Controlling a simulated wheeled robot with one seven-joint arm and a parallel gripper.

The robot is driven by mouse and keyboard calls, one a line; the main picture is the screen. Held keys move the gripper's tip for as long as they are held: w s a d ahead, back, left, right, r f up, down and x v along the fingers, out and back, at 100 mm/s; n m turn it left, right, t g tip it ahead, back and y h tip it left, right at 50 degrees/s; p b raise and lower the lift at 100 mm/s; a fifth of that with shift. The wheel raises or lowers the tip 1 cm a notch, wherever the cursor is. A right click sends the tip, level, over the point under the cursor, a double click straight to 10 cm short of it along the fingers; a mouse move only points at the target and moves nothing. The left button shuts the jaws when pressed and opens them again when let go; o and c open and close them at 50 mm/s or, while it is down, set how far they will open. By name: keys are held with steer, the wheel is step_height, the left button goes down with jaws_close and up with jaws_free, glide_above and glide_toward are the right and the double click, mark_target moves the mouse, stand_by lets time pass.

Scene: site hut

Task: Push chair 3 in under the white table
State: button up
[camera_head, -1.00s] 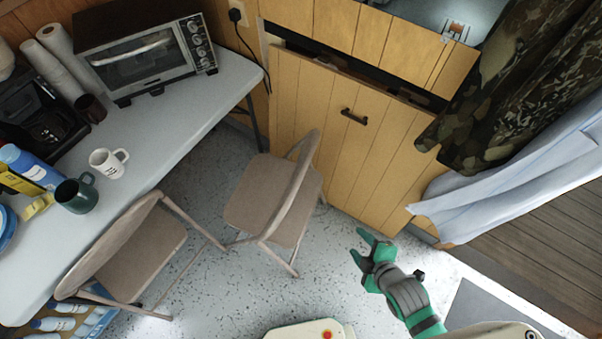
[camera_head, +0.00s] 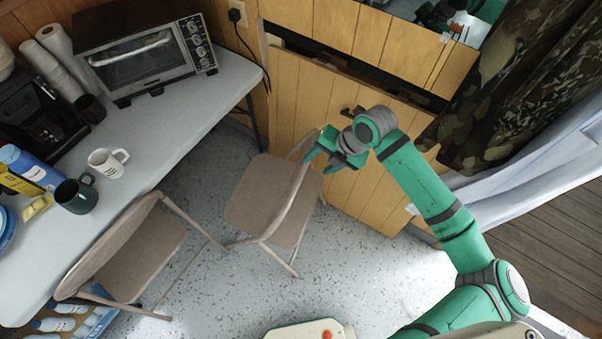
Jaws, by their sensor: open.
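Two beige folding chairs stand by the white table (camera_head: 175,115). No number shows on either, so I cannot tell which is chair 3. One chair (camera_head: 262,192) stands to the right of the table, apart from its edge, with its backrest on the right side. The other chair (camera_head: 150,245) stands at the table's lower right edge, its backrest partly over the tabletop in this view. My gripper (camera_head: 318,165) is open and empty. It is at the top of the right chair's backrest; I cannot tell whether it touches it.
The table carries a toaster oven (camera_head: 145,55), a white mug (camera_head: 107,161), a dark green mug (camera_head: 76,194) and a coffee maker (camera_head: 42,122). A wooden cabinet (camera_head: 300,95) stands behind the right chair. Bottles (camera_head: 60,324) lie low at bottom left. Speckled floor is clear in front.

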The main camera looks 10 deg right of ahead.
mark_target(303, 173)
steer(key=shift+x, duration=6.45)
steer(key=shift+a+r, duration=0.1)
steer(key=shift+a, duration=0.05)
steer(key=shift+c, duration=0.4)
jaws_close()
steer(key=shift+w+r, duration=0.15)
steer(key=shift+r, duration=0.05)
steer(key=shift+s+a+r+m, duration=0.2)
steer(key=shift+s+a+m, duration=0.1)
steer(key=shift+s+a, duration=0.1)
